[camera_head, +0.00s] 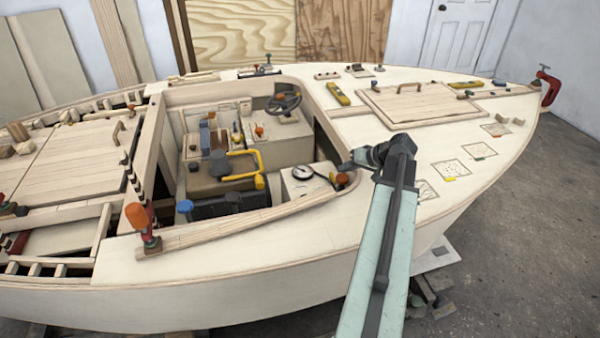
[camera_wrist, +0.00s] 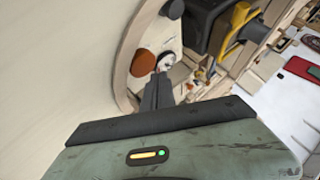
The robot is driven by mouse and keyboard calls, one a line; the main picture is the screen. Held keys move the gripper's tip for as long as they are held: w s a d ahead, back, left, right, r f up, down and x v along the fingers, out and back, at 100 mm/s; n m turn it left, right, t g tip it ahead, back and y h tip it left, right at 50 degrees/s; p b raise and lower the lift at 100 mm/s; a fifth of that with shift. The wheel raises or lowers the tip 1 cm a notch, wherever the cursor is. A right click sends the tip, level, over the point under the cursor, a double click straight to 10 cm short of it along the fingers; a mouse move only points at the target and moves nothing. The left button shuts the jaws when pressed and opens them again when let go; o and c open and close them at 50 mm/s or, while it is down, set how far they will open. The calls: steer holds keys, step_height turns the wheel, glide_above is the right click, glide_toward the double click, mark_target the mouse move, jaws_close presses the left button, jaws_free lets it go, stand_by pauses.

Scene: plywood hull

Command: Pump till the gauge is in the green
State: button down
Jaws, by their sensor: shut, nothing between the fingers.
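The gauge (camera_head: 303,171) is a round white dial with a dark rim on a pale box at the right end of the cockpit. It also shows in the wrist view (camera_wrist: 166,61). Its needle and any green zone are too small to read. A round orange-brown knob (camera_head: 342,179) sits right of the gauge; it shows in the wrist view (camera_wrist: 143,62) too. I cannot tell whether it is the pump. A bent yellow handle (camera_head: 243,166) stands left of the gauge. My gripper (camera_head: 343,167) is shut and empty, above the cockpit's right edge near the knob and gauge.
The raised wooden cockpit rim (camera_head: 250,225) curves around the opening. A steering wheel (camera_head: 284,101) stands at the back. A dark box with a blue cap (camera_head: 184,207) lies left of the gauge. An orange-handled clamp (camera_head: 138,216) stands at the front left.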

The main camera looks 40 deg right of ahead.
steer(key=shift+f, duration=0.1)
steer(key=shift+s+f+b, duration=0.15)
steer(key=shift+f+b, duration=0.2)
steer(key=shift+b, duration=0.1)
steer(key=shift+s+a, duration=0.1)
